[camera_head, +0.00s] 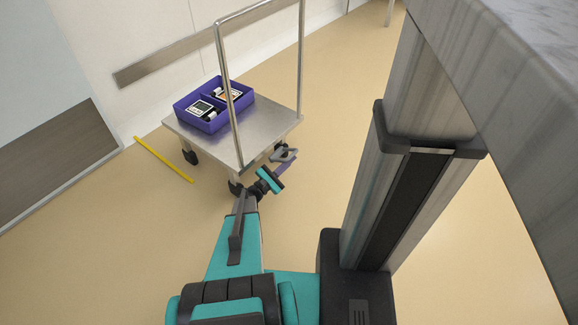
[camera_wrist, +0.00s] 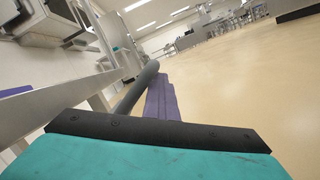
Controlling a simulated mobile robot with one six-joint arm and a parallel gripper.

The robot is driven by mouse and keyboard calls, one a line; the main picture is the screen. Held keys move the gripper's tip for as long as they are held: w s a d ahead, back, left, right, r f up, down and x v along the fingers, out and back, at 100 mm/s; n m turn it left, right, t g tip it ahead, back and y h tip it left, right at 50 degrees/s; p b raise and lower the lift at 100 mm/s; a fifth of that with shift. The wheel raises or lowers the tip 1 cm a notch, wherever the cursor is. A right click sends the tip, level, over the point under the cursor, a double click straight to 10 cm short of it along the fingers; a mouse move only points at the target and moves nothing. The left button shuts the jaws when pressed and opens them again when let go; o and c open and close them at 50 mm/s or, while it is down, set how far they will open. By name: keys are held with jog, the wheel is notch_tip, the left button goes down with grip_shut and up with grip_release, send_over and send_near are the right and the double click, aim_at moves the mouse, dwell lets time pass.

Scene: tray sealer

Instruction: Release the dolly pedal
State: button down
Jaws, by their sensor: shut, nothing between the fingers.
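The dolly (camera_head: 245,135) is a flat metal cart on dark casters with a tall tube handle, left of centre in the head view. At its near right corner, a pedal (camera_head: 288,164) shows as a small purple piece beside a grey bar. In the wrist view the purple pedal (camera_wrist: 162,98) lies beyond my gripper, beside a dark grey round bar (camera_wrist: 137,88). My gripper (camera_head: 270,180), teal and dark, is shut and empty, close to the pedal. It fills the bottom of the wrist view (camera_wrist: 150,130). I cannot tell whether it touches the pedal.
A purple crate (camera_head: 181,110) with labelled packs sits on the dolly. A yellow floor line (camera_head: 163,159) runs left of it, and a wall with a metal rail (camera_head: 160,62) stands behind. A grey worktop (camera_head: 530,60) is at right. Floor right of the dolly is clear.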

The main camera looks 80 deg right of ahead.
jog(key=shift+d+r, duration=0.1)
jog(key=shift+r, duration=0.4)
jog(key=shift+w, duration=0.1)
jog(key=w+a+f, duration=0.5)
jog(key=a+f, duration=0.2)
jog(key=a, duration=0.1)
jog(key=shift+w+f, duration=0.2)
dwell(0.3)
jog(key=shift+w, duration=0.1)
dwell(0.3)
